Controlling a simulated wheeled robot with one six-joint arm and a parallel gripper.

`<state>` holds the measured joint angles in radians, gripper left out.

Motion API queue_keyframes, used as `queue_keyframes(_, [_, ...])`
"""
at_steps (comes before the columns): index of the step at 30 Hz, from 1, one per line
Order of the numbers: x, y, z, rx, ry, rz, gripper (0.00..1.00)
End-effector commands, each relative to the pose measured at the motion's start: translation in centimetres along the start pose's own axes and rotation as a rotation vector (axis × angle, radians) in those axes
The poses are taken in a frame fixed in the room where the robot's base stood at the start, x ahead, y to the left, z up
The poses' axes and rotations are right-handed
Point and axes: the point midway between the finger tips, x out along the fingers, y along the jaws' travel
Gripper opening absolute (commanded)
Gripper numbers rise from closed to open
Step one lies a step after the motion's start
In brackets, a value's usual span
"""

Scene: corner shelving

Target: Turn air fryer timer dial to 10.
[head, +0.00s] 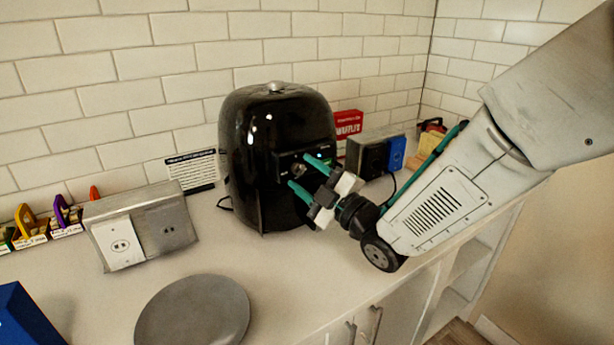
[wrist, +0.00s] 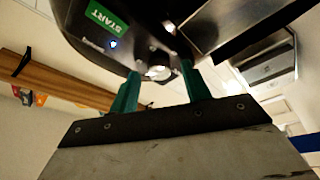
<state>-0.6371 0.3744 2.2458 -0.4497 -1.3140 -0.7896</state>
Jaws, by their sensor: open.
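The black air fryer (head: 250,135) stands upright on the counter against the tiled wall. Its timer dial (head: 298,170) is a small round knob on the front panel, partly hidden by my gripper. My gripper (head: 305,172) is open, with one teal finger above and one below the dial. In the wrist view, my gripper (wrist: 159,74) has its fingertips on either side of the silvery dial (wrist: 158,71), close to it. I cannot tell whether they touch it. A green START label (wrist: 102,17) and a small blue light sit beside it. The dial's numbers are not readable.
A grey plate (head: 193,312) lies on the counter in front. A metal outlet box (head: 165,232) stands left of the fryer, and another box with a blue part (head: 397,154) stands right. A red box (head: 348,123) is behind. The front counter is mostly clear.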

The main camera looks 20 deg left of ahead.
Motion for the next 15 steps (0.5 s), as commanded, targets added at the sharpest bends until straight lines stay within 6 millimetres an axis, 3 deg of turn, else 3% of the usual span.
queue_keyframes(3, [-0.02,0.01,0.01,0.000,0.000,0.000,0.48])
queue_keyframes(8, [-0.04,0.03,0.01,0.000,0.000,0.000,0.06])
queue_keyframes(15, [-0.05,0.02,0.01,0.007,-0.001,0.002,0.03])
